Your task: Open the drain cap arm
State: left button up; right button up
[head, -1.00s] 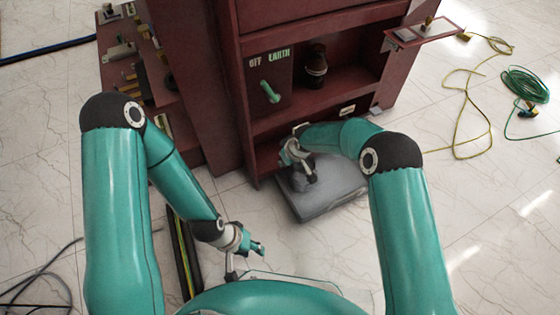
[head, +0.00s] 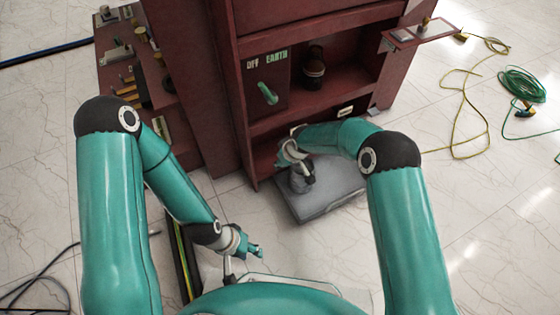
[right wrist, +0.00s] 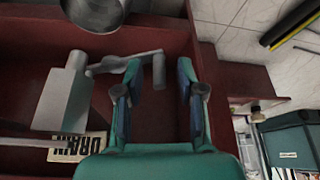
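In the right wrist view, a grey drain valve body (right wrist: 68,92) stands beside a label reading DRAIN (right wrist: 78,147). A thin grey drain cap arm (right wrist: 125,65) reaches from it to the right and ends in a short stub (right wrist: 159,72). My right gripper (right wrist: 159,75) is open, its two fingers on either side of the stub, with visible gaps. In the head view my right wrist (head: 296,155) is low before the cabinet; the valve cannot be made out there. My left gripper (head: 257,250) hangs low, away from the cabinet; its finger opening is unclear.
The dark red cabinet (head: 215,90) has a teal OFF/EARTH handle (head: 267,93) and a dark bushing (head: 313,70) on its shelf. A grey slab (head: 325,190) lies on the floor under my right wrist. Cables (head: 467,115) lie at right. A round metal part (right wrist: 97,12) sits above the arm.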

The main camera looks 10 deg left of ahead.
jog(key=v, duration=1.1)
jog(key=shift+s+r, duration=0.2)
jog(key=shift+r, duration=0.1)
jog(key=shift+d, duration=0.1)
